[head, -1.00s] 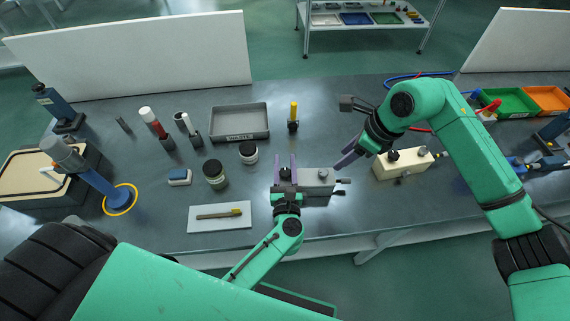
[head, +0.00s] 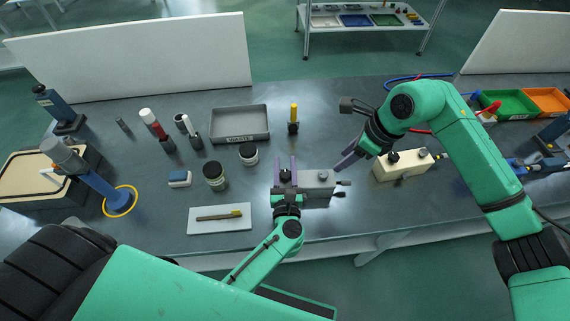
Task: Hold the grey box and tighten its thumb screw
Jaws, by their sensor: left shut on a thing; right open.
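The grey box (head: 312,188) sits on the bench near its front edge, right of the middle of the head view. A round grey knob (head: 322,175) shows on its top, probably the thumb screw, and dark fittings stick out at its right end. My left gripper (head: 285,175) is shut on the left part of the box, its purple fingers reaching up around a black knob there. My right gripper (head: 350,160) is open and empty, above and to the right of the grey box. Its fingers are apart from the box.
A cream box (head: 400,168) with a black knob stands just right of my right gripper. Jars (head: 215,176), a waste tray (head: 239,123) and a yellow-topped tool (head: 293,118) stand to the left and behind. A white mat (head: 219,226) with a brush lies at the front left.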

